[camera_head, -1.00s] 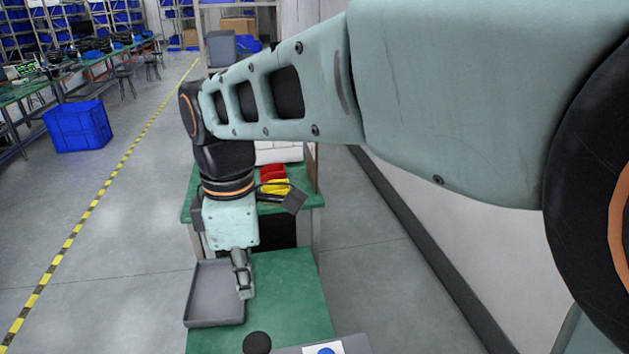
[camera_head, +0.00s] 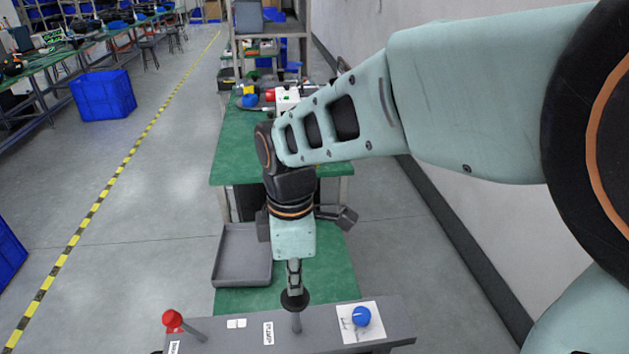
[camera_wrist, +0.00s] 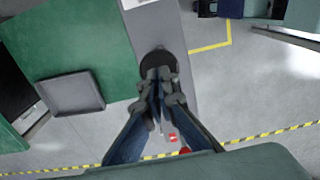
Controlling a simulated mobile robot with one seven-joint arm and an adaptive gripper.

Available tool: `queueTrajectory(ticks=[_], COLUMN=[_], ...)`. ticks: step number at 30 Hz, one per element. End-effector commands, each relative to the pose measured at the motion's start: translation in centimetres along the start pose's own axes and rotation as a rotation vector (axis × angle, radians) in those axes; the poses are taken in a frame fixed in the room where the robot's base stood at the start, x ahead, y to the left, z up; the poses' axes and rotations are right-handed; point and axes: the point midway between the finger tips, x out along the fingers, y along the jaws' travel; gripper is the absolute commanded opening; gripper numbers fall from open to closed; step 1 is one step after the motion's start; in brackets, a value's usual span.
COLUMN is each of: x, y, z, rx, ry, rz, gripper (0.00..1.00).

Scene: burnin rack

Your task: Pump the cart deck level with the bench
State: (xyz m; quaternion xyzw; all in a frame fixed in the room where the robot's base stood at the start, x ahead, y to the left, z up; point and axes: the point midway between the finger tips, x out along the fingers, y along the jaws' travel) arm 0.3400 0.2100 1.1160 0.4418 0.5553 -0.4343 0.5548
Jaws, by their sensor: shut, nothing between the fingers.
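The green cart deck (camera_head: 330,275) carries a grey tray (camera_head: 216,280). The green bench (camera_head: 235,150) stands behind it, with its front edge apparently above the deck. A grey panel (camera_head: 385,325) at the near end has a lever with a round black knob (camera_head: 295,300), a red-knobbed lever (camera_head: 172,319) and a blue knob (camera_head: 361,316). My gripper (camera_head: 294,286) is shut and empty, pointing down at the black knob. In the wrist view its fingertips (camera_wrist: 158,80) overlap the black knob (camera_wrist: 157,58); I cannot tell whether they touch.
Several items, including a white box (camera_head: 287,97), are on the bench. A wall (camera_head: 400,90) runs along the right. A blue crate (camera_head: 103,95) and a yellow-black floor line (camera_head: 120,168) are on the left, with open floor between line and cart.

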Motion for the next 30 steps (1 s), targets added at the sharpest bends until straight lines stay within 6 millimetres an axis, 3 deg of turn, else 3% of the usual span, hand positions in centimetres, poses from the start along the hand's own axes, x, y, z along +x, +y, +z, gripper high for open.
queueTrajectory(ticks=[4, 20, 30], x=[1.0, 1.4, 6.5], y=[-0.1, -0.2, -0.3], z=[0.3, 0.4, 0.5], rx=[0.000, -0.001, -0.001], ry=[0.000, 0.000, -0.001], rz=[0.001, -0.001, -0.003], gripper=[0.00, 0.00, 0.00])
